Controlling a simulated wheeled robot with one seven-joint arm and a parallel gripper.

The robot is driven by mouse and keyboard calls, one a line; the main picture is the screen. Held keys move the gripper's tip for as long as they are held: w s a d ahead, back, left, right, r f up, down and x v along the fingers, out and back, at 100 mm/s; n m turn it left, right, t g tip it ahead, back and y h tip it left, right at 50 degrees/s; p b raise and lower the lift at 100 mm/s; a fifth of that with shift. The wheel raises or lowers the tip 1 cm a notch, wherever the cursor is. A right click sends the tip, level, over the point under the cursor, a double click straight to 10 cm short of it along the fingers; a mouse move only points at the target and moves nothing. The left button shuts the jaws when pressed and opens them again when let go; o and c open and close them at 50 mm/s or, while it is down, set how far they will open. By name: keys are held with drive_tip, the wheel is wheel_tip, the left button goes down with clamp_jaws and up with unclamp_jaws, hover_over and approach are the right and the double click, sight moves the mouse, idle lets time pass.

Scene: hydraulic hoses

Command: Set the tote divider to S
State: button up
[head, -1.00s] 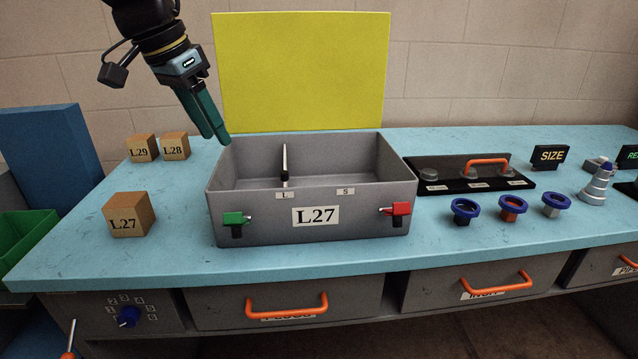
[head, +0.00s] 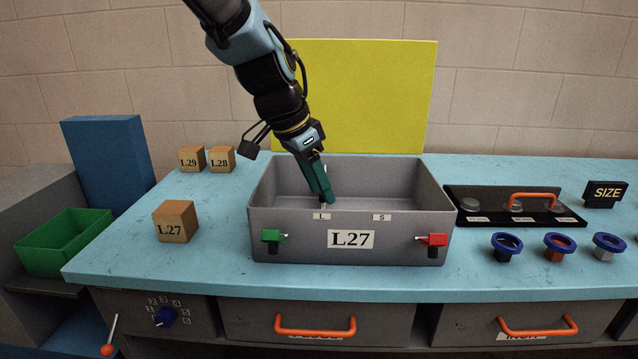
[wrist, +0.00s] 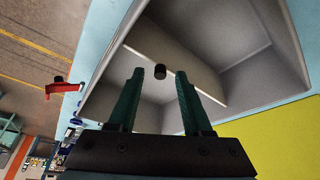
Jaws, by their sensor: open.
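The grey tote (head: 400,253) stands on the bench with an L27 label on its front. Its rim carries an L mark (head: 321,216) and an S mark (head: 381,217). The tote divider (wrist: 205,92) is a thin pale-edged panel across the inside, with a black knob (wrist: 159,72) on its top edge. In the head view the divider is mostly hidden behind my gripper (head: 327,199), close to the L mark. My gripper (wrist: 159,74) is open, with the knob between its green fingertips and a gap on each side. I cannot tell whether the fingers are level with the knob.
A green clamp (head: 272,236) and a red clamp (head: 433,240) are on the tote's front. A yellow panel (head: 370,95) stands behind it. Boxes, including L27 (head: 175,222), are at left; a black rack (head: 480,205) and several ringed fittings are at right.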

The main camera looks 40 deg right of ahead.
drive_tip(key=shift+f, duration=0.15)
drive_tip(key=shift+c, duration=0.4)
clamp_jaws()
idle(1.0)
